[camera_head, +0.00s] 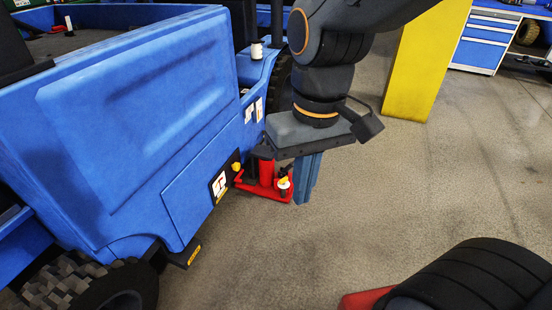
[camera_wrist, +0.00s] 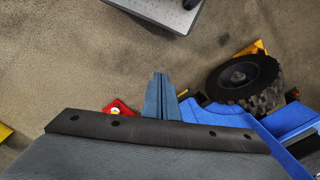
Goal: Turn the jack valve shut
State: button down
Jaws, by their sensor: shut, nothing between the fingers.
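The red jack (camera_head: 266,172) stands on the floor against the side of the blue vehicle. A small white and yellow knob (camera_head: 284,184) sits at its right front, and a yellow piece (camera_head: 237,167) is at its left end; I cannot tell which is the valve. My gripper (camera_head: 302,200) points down just right of the jack, with its blue fingers together and empty. They seem apart from the knob, though the gap is hard to judge. In the wrist view the fingers (camera_wrist: 160,76) show shut, and a red corner of the jack (camera_wrist: 119,106) peeks out to their left; the rest is hidden.
The blue vehicle (camera_head: 140,120) fills the left side. A yellow pillar (camera_head: 420,60) and a blue drawer cabinet (camera_head: 485,42) stand behind. A black wheel (camera_wrist: 245,77) shows in the wrist view. The concrete floor right of the gripper is open.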

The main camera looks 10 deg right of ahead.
aim_at(283, 181)
jog(key=k, duration=0.4)
jog(key=z, duration=0.35)
jog(key=i, duration=1.35)
jog(key=u, duration=0.55)
